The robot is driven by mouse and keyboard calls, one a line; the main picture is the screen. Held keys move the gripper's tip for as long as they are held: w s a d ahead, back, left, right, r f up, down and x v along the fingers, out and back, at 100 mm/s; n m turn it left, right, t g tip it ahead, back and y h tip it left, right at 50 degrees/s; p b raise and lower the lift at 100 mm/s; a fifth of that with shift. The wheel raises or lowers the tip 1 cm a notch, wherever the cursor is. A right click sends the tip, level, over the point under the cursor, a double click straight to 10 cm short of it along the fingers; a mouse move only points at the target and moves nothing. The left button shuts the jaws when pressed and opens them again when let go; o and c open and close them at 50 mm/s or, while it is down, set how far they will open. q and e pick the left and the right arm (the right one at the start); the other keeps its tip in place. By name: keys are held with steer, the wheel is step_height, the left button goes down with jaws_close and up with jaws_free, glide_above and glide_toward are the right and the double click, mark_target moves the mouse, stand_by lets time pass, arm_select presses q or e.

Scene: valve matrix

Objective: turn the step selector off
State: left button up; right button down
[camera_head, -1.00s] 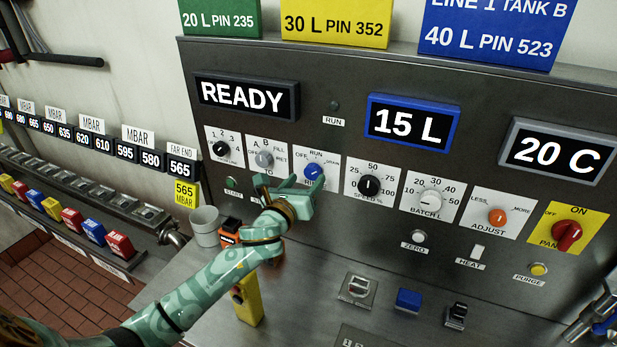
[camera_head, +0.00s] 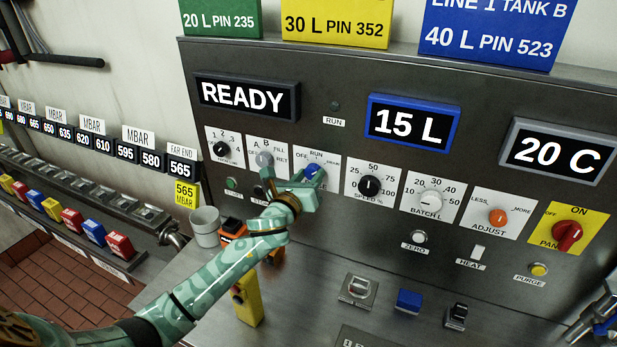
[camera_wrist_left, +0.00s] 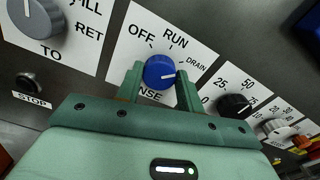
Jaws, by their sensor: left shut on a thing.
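The selector is a blue knob (camera_head: 313,171) on a white plate marked OFF, RUN and DRAIN; the bottom label is partly hidden by my gripper. In the left wrist view the blue knob (camera_wrist_left: 159,71) has a white pointer line directed right, roughly toward DRAIN and away from OFF. My left gripper (camera_head: 312,178) is at the knob, and the wrist view shows its two fingers (camera_wrist_left: 160,80) on either side of it, shut on it.
A grey knob (camera_head: 265,159) sits left of the blue one and a black speed knob (camera_head: 369,186) right of it. A STOP button (camera_wrist_left: 30,83) is below left. A grey cup (camera_head: 205,227) and a yellow box (camera_head: 247,303) stand below near my arm.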

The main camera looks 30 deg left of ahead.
arm_select(q)
steer(key=n+p, duration=0.1)
steer(key=n, duration=0.3)
steer(key=shift+n+p, duration=0.35)
steer(key=shift+n, duration=0.05)
steer(key=n+p, duration=0.1)
steer(key=n, duration=0.4)
steer(key=shift+a, duration=0.1)
steer(key=n+p, duration=0.2)
steer(key=n, duration=0.3)
steer(key=shift+n, duration=0.4)
steer(key=shift+f+n+p, duration=0.15)
steer(key=shift+n+p, duration=0.65)
steer(key=shift+n, duration=1.2)
steer(key=o, duration=1)
steer(key=shift+s, duration=0.1)
steer(key=s, duration=1.6)
steer(key=shift+d, duration=0.45)
